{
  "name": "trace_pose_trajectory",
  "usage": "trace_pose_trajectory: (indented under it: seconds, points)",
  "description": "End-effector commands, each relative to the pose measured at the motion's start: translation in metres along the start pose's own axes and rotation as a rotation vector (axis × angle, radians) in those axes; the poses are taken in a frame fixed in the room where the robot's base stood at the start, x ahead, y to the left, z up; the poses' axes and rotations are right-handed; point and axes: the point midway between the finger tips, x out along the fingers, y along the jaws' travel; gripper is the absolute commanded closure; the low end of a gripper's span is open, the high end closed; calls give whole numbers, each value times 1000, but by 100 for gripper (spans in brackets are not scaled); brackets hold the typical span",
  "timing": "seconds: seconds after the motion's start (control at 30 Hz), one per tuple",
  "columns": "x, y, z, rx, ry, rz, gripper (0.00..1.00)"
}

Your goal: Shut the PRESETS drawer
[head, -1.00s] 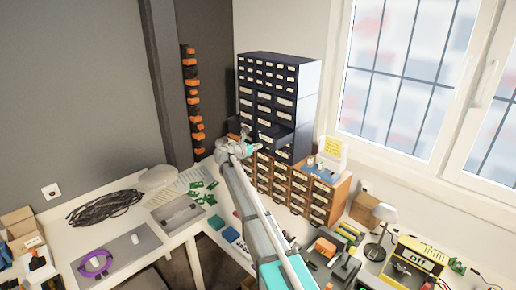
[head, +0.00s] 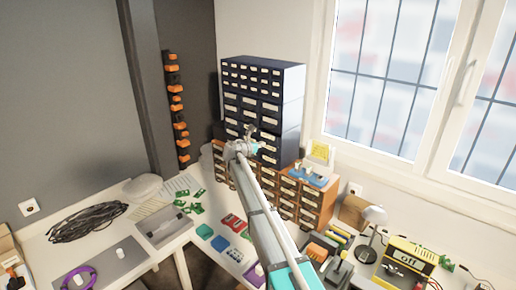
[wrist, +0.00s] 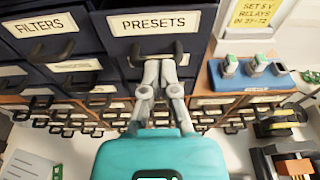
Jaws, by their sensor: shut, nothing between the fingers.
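The PRESETS drawer (wrist: 175,22) has a dark front with a white label and a dark handle, in the upper middle of the wrist view. In the head view my gripper (head: 250,132) is in front of the dark drawer cabinet (head: 293,95), and my arm hides part of the drawer fronts.
A brown drawer unit (head: 312,200) stands below the dark cabinet, with a blue tray (head: 312,178) on top. A lamp (head: 374,215) and a yellow device (head: 408,258) stand at the right. Cable (head: 87,222) lies on the left bench.

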Motion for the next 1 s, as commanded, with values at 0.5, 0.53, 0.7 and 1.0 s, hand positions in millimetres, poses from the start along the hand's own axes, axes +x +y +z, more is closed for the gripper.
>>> trace_pose_trajectory:
  seconds: [0.5,0.53,0.7,1.0]
  points:
    - [18,6,4,-4,-3,9,100]
    - [18,6,4,-4,-3,9,100]
    - [17,6,5,-4,-4,8,100]
    - [-6,8,6,-3,-2,9,100]
